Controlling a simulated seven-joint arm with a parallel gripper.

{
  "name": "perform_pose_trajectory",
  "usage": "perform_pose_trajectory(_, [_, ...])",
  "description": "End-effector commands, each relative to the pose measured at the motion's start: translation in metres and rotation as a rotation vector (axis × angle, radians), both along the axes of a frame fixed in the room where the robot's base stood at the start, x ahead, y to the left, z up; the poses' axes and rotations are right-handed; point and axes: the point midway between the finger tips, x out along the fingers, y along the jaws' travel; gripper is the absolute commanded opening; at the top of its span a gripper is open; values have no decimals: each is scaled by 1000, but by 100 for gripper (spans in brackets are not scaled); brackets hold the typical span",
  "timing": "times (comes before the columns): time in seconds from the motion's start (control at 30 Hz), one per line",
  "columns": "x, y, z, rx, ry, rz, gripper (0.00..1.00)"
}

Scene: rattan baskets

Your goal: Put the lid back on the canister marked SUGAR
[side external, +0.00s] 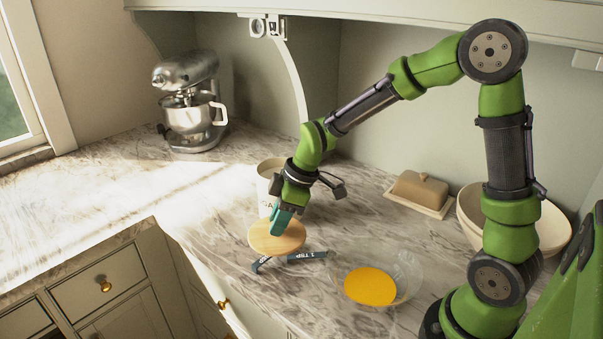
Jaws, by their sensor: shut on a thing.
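A round light-wood lid (289,241) is at the tips of my gripper (280,222), which is shut on it. The lid looks roughly level, toward the counter's front edge; its exact height above the counter is hard to tell. A white canister (264,184) stands on the counter just behind my gripper, up and to the left of it. Its dark lettering is partly hidden by my gripper; what shows looks like "SA", so I cannot read the whole word. The inside of the canister is also hard to see.
Dark measuring spoons (307,255) marked TSP lie by the lid. A glass bowl with yellow contents (371,287) is to the right. A butter dish (419,190) and pale bowls (548,225) stand behind it. A stand mixer (190,105) is far left; the counter between is clear.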

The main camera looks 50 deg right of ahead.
Motion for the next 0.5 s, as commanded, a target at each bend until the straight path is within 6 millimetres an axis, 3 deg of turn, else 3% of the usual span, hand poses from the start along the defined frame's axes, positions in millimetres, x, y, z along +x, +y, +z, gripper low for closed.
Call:
perform_pose_trajectory(0.03, [2,0,23,-3,-16,0,0])
perform_pose_trajectory(0.2, [2,0,91,-2,-14,1,0])
perform_pose_trajectory(0.5, [1,0,168,-2,-8,0,0])
